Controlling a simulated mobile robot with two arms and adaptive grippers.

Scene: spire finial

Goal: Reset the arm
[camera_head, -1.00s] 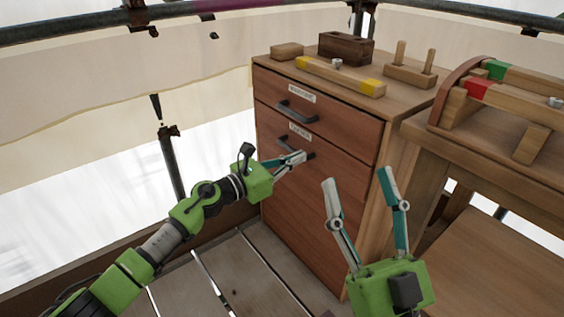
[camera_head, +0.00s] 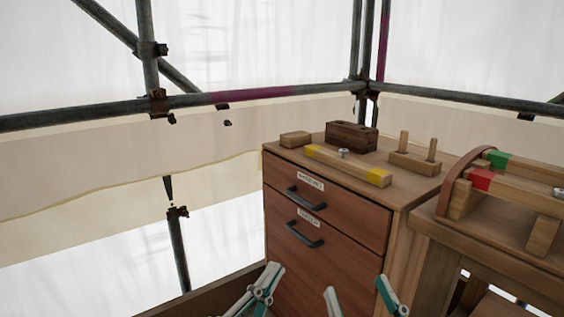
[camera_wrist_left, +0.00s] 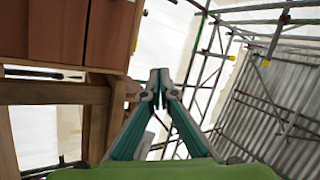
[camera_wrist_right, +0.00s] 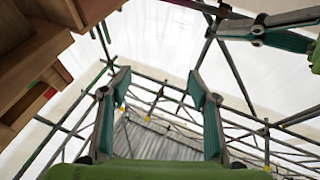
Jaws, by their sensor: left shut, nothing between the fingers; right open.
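My left gripper (camera_head: 258,288) shows at the bottom of the head view, in front of the lower part of the wooden cabinet (camera_head: 330,215). In the left wrist view its fingertips (camera_wrist_left: 160,80) meet and hold nothing. My right gripper (camera_head: 358,292) is at the bottom edge of the head view, to the right of the left one. In the right wrist view its fingers (camera_wrist_right: 160,85) stand wide apart and empty. Both arms are mostly below the head view. Part of my left gripper also shows at the upper right of the right wrist view.
Both visible cabinet drawers look shut, with dark handles (camera_head: 304,235). On top lie a yellow-marked beam (camera_head: 348,166), a dark block (camera_head: 352,136), a small block (camera_head: 295,139) and a two-peg stand (camera_head: 415,161). A workbench (camera_head: 450,238) stands right. Scaffold poles (camera_head: 180,250) stand left.

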